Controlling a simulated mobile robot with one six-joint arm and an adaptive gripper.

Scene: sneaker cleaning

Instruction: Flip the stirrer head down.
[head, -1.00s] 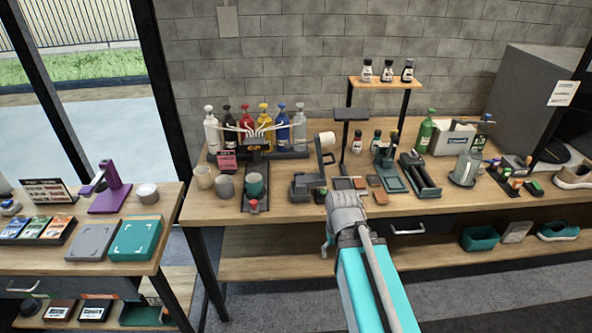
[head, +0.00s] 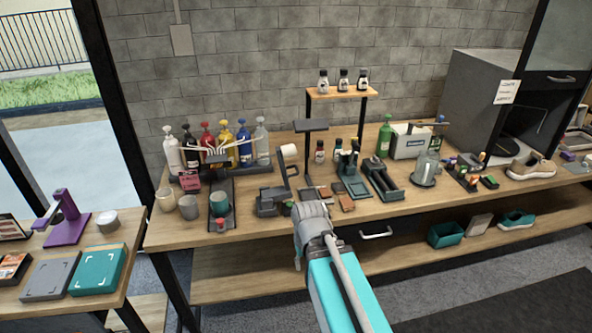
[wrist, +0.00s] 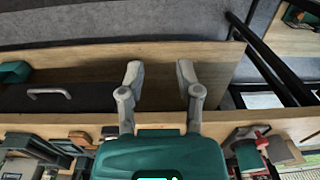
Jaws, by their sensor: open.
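On the long bench in the head view stands what appears to be the stirrer (head: 267,206), with a dark base. Its arm is tilted up, and its head (head: 289,150), a pale cylinder, is raised above the base. My gripper (wrist: 160,76) is open and empty in the wrist view, its two grey fingers apart over the bench's front edge and lower shelf. In the head view my arm reaches toward the bench just right of the stirrer. The fingertips are hidden there. The stirrer is not clearly visible in the wrist view.
A drawer handle (head: 376,234) sticks out of the bench front.

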